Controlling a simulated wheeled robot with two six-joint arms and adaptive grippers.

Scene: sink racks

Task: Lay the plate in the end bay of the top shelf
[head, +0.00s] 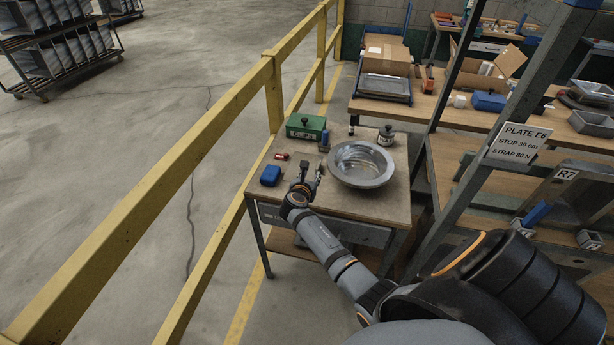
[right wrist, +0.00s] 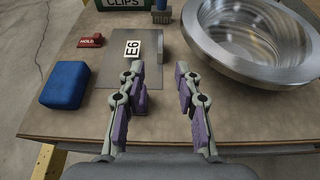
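A flat grey metal plate (right wrist: 112,72) with a white E6 tag (right wrist: 132,49) lies on the small wooden table (head: 375,208). A small grey upright piece stands near its right side. My right gripper (right wrist: 160,82) is open and empty, its two purple-padded fingers reaching over the plate. I cannot tell if they touch it. The right gripper also shows in the head view (head: 311,171), left of a round steel basin (head: 361,164); the plate is hard to make out there. My left gripper is not in view. I cannot tell which shelf has the end bay.
A green clips box (head: 306,127), a blue block (head: 270,175) and a red piece (head: 281,156) are on the table. A yellow railing (head: 200,140) runs along its left. A steel rack post bears a Plate E6 sign (head: 519,143); an R7 label (head: 566,174) is beyond.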

